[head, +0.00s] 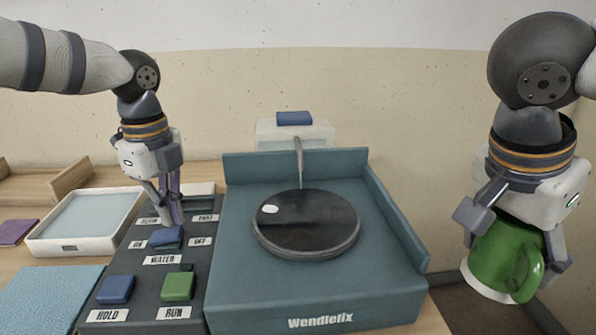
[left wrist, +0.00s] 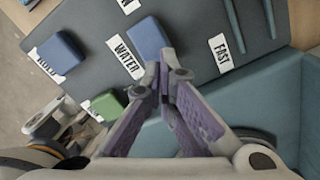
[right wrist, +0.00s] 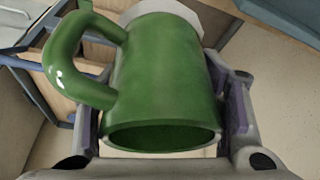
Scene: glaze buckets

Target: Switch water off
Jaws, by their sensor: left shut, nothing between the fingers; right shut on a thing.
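The WATER switch is a blue block (head: 166,237) on the dark control panel, between an ON label (head: 139,244) at its left and an OFF label (head: 201,241) at its right. It also shows in the left wrist view (left wrist: 148,38). My left gripper (head: 175,221) is shut and empty, pointing down right by the block's far side; its fingertips (left wrist: 165,73) look very close to the block, and I cannot tell if they touch. My right gripper (head: 513,238) is shut on a green mug (head: 503,257) with a white lower part, held off to the right, mouth up.
The panel has a blue HOLD button (head: 115,289) and a green RUN button (head: 178,286). A teal Wendlefix machine (head: 322,293) with a dark round wheel (head: 306,226) and thin spout (head: 299,160) stands right. A white tray (head: 52,247) and blue mat (head: 48,292) lie left.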

